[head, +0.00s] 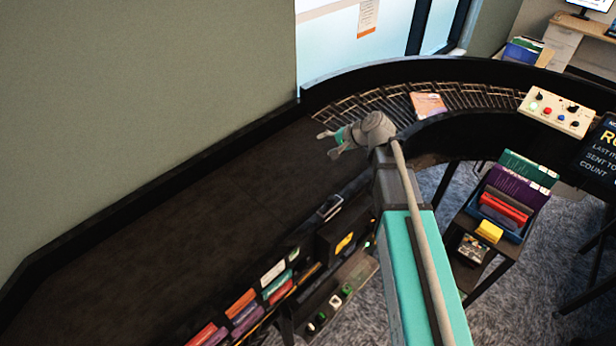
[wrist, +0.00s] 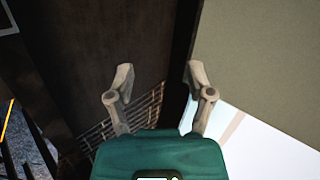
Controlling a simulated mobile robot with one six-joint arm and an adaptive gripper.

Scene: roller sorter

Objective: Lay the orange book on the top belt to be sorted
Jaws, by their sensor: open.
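An orange book with a pale part (head: 428,105) lies flat on the curved roller section (head: 355,103) in the head view. The dark top belt (head: 200,210) runs from the rollers toward the lower left and is bare. My gripper (head: 328,142) is open and empty over the end of the belt nearest the rollers, to the left of the book and apart from it. In the wrist view my gripper (wrist: 160,82) has its two fingers spread with nothing between them. The book does not show in the wrist view.
A control box with buttons (head: 555,112) and a dark screen (head: 598,155) stand at the right. More books, including an orange one (head: 240,303), stand below the belt. A black side wall (head: 150,195) borders the belt.

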